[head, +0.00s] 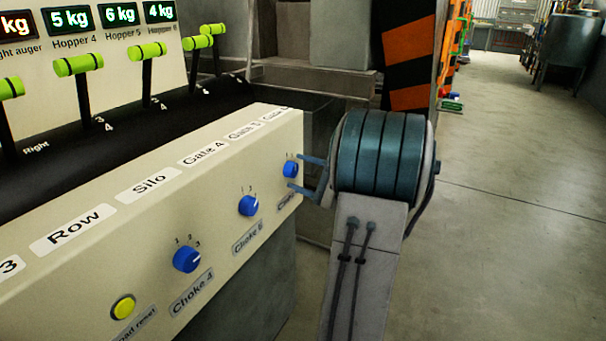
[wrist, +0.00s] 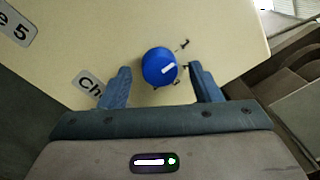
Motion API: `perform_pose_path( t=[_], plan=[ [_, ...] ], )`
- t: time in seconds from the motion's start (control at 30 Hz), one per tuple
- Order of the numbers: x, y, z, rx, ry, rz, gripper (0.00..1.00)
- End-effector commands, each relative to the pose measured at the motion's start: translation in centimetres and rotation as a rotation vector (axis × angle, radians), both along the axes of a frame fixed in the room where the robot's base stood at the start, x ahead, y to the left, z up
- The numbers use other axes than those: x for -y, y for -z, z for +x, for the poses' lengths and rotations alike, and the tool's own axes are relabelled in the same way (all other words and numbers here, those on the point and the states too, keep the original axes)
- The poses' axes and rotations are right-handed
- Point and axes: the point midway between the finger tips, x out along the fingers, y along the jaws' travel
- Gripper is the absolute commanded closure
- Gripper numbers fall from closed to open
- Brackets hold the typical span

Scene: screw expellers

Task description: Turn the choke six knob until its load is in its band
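The rightmost blue knob (head: 290,169) sits on the panel's sloping face; its label is mostly hidden, reading only "Ch" in the wrist view. In the wrist view this knob (wrist: 159,67) has a white pointer aimed right and slightly up, among several small marks. My gripper (head: 307,174) is open in front of it. In the wrist view the fingers (wrist: 162,88) stand on either side of the knob with gaps, their tips near its lower half; I see no contact. The Hopper 6 display (head: 160,12) reads 4 kg in green.
Two more blue knobs, Choke 4 (head: 187,259) and one with a blurred label (head: 248,205), lie to the left. A yellow button (head: 123,307) is lower left. Green-handled levers (head: 78,64) stand behind the panel. The floor (head: 510,200) at right is clear.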

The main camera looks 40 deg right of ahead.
Motion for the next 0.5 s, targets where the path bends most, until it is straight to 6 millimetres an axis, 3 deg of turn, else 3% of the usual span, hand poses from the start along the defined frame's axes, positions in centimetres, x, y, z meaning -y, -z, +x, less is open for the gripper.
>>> perform_pose_path(
  t=[0.27,0.5],
  plan=[
    [0.5,0.0,-1.0,-0.001,0.003,0.001,0.43],
    [2.2,0.1,-5.8,-0.002,0.007,0.003,0.43]
  ],
)
